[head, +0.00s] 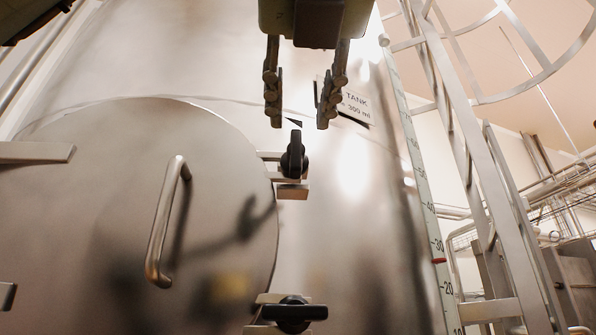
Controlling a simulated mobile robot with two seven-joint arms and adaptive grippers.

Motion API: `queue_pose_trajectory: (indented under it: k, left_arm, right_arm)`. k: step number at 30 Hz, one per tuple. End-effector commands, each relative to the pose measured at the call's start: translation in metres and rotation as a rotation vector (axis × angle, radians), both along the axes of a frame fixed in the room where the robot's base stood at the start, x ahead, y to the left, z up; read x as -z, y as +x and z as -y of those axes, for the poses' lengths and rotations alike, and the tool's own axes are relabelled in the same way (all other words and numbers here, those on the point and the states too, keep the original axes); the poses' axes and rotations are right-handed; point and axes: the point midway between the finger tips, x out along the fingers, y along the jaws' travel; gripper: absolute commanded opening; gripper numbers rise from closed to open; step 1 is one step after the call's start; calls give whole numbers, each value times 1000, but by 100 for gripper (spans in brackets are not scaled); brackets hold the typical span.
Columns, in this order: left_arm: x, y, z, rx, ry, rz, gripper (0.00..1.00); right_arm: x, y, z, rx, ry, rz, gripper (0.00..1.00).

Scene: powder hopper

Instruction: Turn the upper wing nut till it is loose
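The upper wing nut (293,157) is black and sits on a metal clamp bracket (291,191) at the right edge of the round hatch door (110,230). Its wings stand about upright in the picture.
A bent metal handle (165,222) stands out from the hatch door. To the right are a level scale (424,190) and a caged ladder (490,190). The tank wall right of the nuts is bare.

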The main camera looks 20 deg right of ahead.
Motion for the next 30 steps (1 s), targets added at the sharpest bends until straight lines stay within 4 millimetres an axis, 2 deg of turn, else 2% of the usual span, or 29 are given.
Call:
queue_pose_trajectory:
  k: [3,9,19,22,23,26,29,30]
  left_arm:
    - [-1,-22,-5,1,-1,3,34]
    - [0,-40,-10,0,0,1,34]
    - [0,-42,-11,0,-1,-1,34]
    - [6,-36,-7,20,12,-19,34]
    - [12,-31,-5,38,24,-35,34]
    - [44,-6,14,151,82,-123,34]
    - [97,20,41,352,147,-258,34]
    - [121,25,53,450,166,-315,34]
  right_arm:
    - [0,0,0,0,0,0,61]
    - [0,0,0,-1,0,0,61]
    - [0,0,0,-1,0,0,61]
    - [0,0,0,0,0,0,61]
    - [0,0,0,0,0,0,61]
    - [0,0,0,0,0,0,61]
    - [0,0,0,-1,0,0,61]
    - [0,0,0,0,0,0,61]
